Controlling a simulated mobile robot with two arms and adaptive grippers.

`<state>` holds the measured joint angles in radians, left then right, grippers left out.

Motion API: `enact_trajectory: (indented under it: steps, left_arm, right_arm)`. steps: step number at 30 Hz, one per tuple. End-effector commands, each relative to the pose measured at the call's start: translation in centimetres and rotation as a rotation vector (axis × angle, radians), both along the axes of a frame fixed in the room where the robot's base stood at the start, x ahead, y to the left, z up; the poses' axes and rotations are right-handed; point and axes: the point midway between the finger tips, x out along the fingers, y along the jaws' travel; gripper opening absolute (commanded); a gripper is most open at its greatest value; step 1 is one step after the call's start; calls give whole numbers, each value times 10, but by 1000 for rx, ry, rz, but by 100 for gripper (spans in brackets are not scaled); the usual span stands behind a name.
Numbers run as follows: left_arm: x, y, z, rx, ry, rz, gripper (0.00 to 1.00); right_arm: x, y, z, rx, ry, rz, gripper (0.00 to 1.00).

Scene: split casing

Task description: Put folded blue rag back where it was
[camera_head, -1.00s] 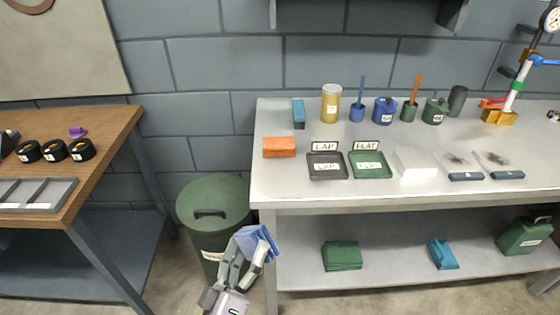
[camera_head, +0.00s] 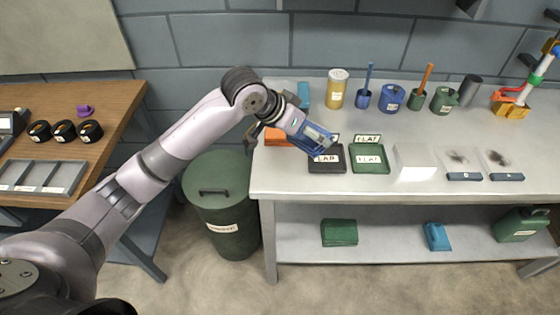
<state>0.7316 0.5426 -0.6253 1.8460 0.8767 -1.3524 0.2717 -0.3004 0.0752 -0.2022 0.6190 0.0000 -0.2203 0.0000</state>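The folded blue rag (camera_head: 323,141) is in my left gripper (camera_head: 311,133), above the left end of the steel bench. It hangs over or near the dark LAP tray (camera_head: 338,168) and covers part of that tray and its sign; I cannot tell whether it touches them. My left gripper looks shut on the rag, with its fingers partly hidden. An orange folded rag (camera_head: 273,141) lies left of the trays, partly behind my gripper. My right gripper is not in view.
A green FLAT tray (camera_head: 369,167) is beside the LAP tray. A blue block (camera_head: 303,93), yellow jar (camera_head: 337,90) and several pots stand along the back. A green bin (camera_head: 221,205) is left of the bench.

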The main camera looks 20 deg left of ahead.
Motion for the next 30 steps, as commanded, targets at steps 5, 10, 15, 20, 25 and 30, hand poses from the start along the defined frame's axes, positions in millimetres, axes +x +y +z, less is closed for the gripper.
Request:
enact_trajectory:
  steps: [5,10,15,20,25,30]
  left_arm:
    - [5,52,54,152,32,22,60]
    - [3,68,62,189,49,35,60]
    - [1,69,27,191,58,36,60]
    - [1,68,-16,191,56,37,60]
    - [2,68,-59,189,53,36,60]
    - [2,68,-84,189,50,37,60]
  right_arm:
    - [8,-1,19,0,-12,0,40]
    - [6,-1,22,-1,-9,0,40]
    - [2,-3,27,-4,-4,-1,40]
    - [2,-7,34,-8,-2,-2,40]
    - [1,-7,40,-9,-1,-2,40]
    - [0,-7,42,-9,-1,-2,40]
